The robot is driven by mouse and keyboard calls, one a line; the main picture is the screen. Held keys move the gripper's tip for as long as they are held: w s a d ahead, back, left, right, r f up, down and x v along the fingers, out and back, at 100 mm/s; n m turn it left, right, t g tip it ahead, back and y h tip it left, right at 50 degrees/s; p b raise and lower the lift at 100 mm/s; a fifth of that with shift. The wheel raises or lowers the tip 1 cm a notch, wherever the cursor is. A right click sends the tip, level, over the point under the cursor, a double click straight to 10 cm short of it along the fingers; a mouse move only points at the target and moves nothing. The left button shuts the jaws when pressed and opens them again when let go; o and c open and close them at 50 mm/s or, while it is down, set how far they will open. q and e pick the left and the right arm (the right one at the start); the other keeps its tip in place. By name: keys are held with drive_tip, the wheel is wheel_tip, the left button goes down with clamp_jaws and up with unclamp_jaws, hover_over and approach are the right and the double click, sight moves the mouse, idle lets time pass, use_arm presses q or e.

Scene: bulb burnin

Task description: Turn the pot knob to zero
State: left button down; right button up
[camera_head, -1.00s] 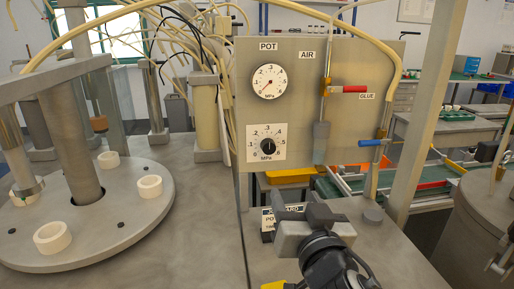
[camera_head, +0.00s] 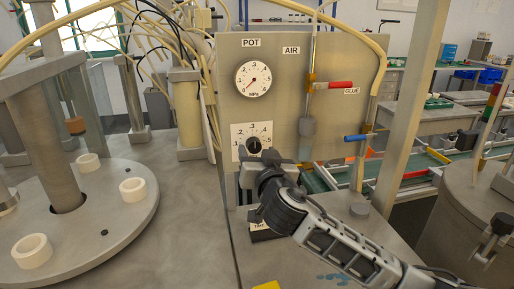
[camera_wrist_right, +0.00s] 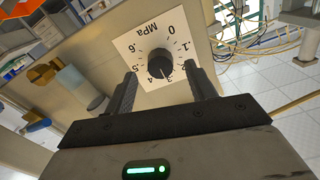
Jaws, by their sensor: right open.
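The black pot knob (camera_head: 254,145) sits on a white scale plate (camera_head: 239,131) on the upright panel, under the round pot gauge (camera_head: 254,78). The knob also shows in the right wrist view (camera_wrist_right: 159,63), with numbers and "MPa" around it. A pale mark on it points toward the bottom of that picture; I cannot read its exact value. My right gripper (camera_head: 254,163) is open in front of the plate. In the right wrist view its fingertips (camera_wrist_right: 160,73) lie on either side of the knob, with gaps; whether they reach its depth is unclear. My left gripper is out of view.
A red-handled valve (camera_head: 333,85) and a blue-handled valve (camera_head: 357,138) are to the right on the panel. A dark labelled block (camera_head: 262,232) stands below my gripper. A round turntable with white rings (camera_head: 133,190) is at left. The bench between is clear.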

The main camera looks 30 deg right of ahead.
drive_tip(key=shift+w+d, duration=0.15)
drive_tip(key=shift+w, duration=0.55)
drive_tip(key=c, duration=1)
drive_tip(key=shift+n, duration=0.3)
